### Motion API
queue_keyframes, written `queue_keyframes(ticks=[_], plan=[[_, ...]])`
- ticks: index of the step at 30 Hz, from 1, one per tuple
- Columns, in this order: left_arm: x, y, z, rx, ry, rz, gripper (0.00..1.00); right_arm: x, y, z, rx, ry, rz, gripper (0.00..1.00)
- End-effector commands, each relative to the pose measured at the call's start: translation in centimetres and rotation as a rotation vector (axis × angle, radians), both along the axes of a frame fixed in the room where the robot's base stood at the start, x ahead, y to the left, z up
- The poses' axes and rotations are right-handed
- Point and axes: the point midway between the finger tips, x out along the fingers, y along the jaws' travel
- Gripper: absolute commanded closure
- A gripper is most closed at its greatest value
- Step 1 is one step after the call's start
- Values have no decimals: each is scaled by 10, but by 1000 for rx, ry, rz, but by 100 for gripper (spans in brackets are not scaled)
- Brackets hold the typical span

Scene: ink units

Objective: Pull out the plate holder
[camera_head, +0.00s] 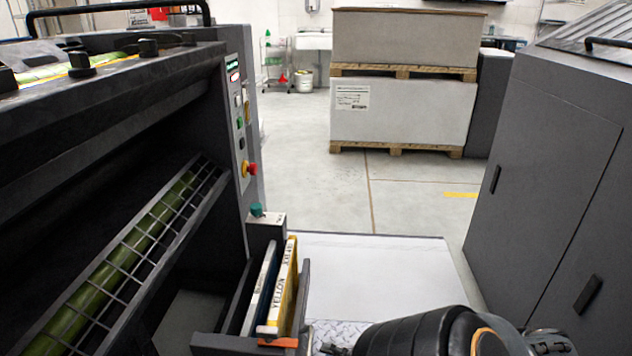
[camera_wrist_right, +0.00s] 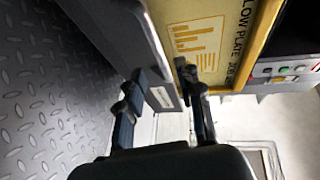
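The plate holder (camera_head: 303,300) is a dark grey open rack low at the press's right side. It holds a yellow plate (camera_head: 287,285) marked "YELLOW" and a darker-edged plate (camera_head: 261,288) beside it, both upright. My right gripper (camera_head: 335,349) is at the bottom edge of the head view, just right of the holder's front end; its fingers are partly cut off there. In the right wrist view its two fingers (camera_wrist_right: 163,80) are apart, with the end of a grey holder panel (camera_wrist_right: 135,40) between them. Contact cannot be told. The yellow plate (camera_wrist_right: 215,40) shows behind. My left gripper is not in view.
The press (camera_head: 110,90) with a barred guard (camera_head: 120,270) fills the left. A grey cabinet (camera_head: 545,160) stands at the right. Stacked pallets (camera_head: 400,112) stand at the back. Metal tread plate (camera_wrist_right: 40,110) lies beside the holder.

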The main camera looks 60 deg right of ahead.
Motion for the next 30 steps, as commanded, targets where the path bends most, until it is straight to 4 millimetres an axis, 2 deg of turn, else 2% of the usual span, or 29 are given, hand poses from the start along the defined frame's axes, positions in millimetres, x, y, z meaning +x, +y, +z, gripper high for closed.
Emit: queue_keyframes(ticks=[3,9,30], plan=[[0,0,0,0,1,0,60,-24,0,4,1,4,-1,64],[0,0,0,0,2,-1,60,-45,0,8,1,1,-1,64],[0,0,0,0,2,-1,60,-49,0,9,1,0,-1,64]])
